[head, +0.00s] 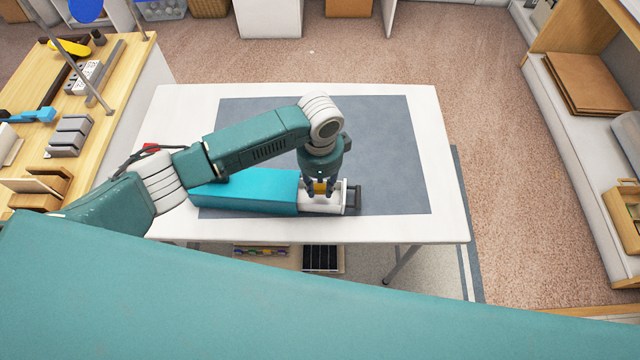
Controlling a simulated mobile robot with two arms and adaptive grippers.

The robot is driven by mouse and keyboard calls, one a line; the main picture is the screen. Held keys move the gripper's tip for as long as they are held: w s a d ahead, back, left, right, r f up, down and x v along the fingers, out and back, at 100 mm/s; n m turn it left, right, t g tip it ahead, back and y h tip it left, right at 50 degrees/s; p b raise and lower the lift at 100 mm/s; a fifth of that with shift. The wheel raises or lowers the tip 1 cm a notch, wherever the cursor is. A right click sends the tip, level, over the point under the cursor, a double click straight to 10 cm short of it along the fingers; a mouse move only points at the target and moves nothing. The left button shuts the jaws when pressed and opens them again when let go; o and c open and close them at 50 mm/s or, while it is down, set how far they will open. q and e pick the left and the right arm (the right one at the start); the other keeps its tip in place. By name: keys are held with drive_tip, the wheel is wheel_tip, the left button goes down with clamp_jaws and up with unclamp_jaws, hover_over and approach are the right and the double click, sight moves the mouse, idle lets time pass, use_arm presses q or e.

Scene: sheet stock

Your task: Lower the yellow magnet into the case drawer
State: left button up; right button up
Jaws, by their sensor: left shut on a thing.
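The case (245,190) is a long teal box lying on the grey mat on the white table. Its white drawer (337,203) is pulled out at the right end and has a dark front (354,199). My left gripper (320,191) points down over the open drawer. It is shut on the yellow magnet (320,187), which shows as a small yellow patch between the fingers. The fingers hide part of the magnet and the drawer's inside. I cannot tell whether the magnet touches the drawer floor. My right gripper does not show.
The grey mat (390,140) is clear behind and right of the case. A small red object (150,148) lies at the white table's (450,215) left edge. A wooden bench (20,85) with tools and holders stands at the left. Shelving with brown sheets (590,82) stands at the right.

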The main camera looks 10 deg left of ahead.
sight(320, 193)
use_arm(q)
drive_tip(key=shift+f+b, duration=1.35)
drive_tip(key=shift+f, duration=1.1)
idle(0.7)
drive_tip(key=o, duration=1.2)
drive_tip(key=shift+r, duration=0.1)
